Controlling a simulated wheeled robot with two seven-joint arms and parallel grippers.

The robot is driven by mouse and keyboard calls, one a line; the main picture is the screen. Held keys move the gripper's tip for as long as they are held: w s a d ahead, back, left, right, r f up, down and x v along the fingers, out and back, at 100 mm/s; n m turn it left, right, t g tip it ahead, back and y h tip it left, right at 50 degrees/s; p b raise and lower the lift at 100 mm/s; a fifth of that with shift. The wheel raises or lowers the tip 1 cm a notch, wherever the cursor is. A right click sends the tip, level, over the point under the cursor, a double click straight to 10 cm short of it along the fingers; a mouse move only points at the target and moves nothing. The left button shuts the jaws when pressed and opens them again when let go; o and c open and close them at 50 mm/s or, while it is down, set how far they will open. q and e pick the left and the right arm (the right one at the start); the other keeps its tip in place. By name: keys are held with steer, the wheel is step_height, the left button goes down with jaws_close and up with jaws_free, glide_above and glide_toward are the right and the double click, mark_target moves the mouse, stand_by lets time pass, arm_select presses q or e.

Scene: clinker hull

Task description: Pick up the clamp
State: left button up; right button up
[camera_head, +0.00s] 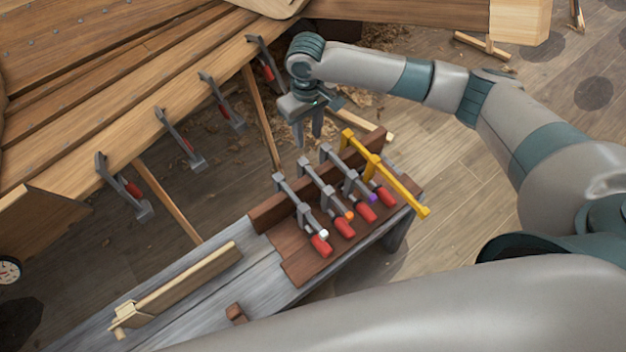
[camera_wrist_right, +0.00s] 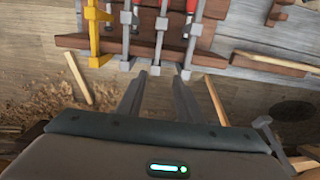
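Several grey clamps with red handles lie in a row on a brown wooden rack (camera_head: 300,268) on the bench; three carry a white, an orange and a purple mark: the white-marked clamp (camera_head: 297,202), the orange-marked clamp (camera_head: 322,184) and the purple-marked clamp (camera_head: 345,173). A longer yellow clamp (camera_head: 398,185) lies at the rack's right end. My right gripper (camera_head: 309,140) points down just beyond the rack's far edge, apart from the clamps. In the right wrist view its fingers (camera_wrist_right: 159,84) are spread and empty, with grey clamp ends ahead. My left gripper is out of view.
Several more clamps hang along the hull plank (camera_head: 80,150), one of them near the right gripper (camera_head: 265,60). A pale wooden piece (camera_head: 185,285) lies on the grey bench (camera_head: 262,290), near a small brown block (camera_head: 236,313). Shavings litter the floor beyond the rack.

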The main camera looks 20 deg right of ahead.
mark_target(309, 173)
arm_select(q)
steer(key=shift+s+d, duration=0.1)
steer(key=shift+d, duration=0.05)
arm_select(e)
steer(key=shift+f, duration=0.1)
